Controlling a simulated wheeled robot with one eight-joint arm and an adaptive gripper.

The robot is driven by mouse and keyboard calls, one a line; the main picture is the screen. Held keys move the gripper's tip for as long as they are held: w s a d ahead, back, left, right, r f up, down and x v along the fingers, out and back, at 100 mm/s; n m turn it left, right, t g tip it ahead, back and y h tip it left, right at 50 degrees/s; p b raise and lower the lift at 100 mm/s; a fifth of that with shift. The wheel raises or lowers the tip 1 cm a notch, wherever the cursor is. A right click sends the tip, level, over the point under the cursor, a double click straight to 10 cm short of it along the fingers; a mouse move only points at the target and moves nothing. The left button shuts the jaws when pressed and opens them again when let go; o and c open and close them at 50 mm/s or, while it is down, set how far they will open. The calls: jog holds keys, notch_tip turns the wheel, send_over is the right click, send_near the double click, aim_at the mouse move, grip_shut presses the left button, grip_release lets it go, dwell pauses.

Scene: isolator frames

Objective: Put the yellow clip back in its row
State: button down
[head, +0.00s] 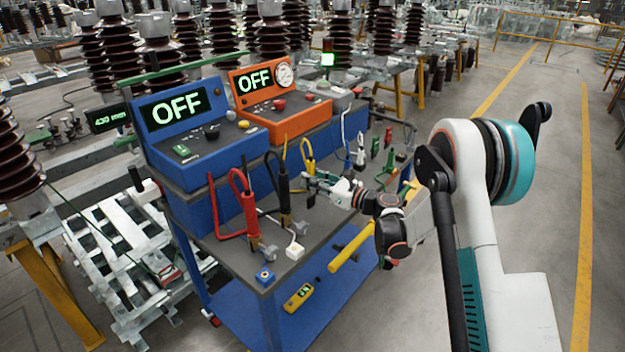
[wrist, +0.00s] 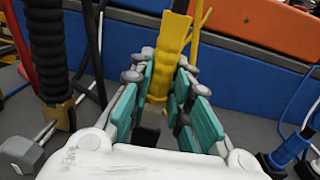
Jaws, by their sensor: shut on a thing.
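The yellow clip (head: 308,157) is upright at the middle of the cart top, with a yellow lead looping from it. In the wrist view the yellow clip (wrist: 172,48) stands between the teal finger pads, and its lower end is partly hidden by them. My gripper (head: 312,186) reaches in from the right, low over the cart top, and is shut on the clip. The fingers also show in the wrist view (wrist: 165,95). I cannot tell whether the clip touches the surface. The black clip (head: 284,186) and red clip (head: 245,205) stand to its left.
Blue (head: 190,125) and orange (head: 270,100) boxes reading OFF rise behind.

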jog(key=shift+f, duration=1.7)
jog(key=c, duration=1.4)
grip_release()
jog(key=v, duration=1.2)
jog(key=shift+f, duration=0.1)
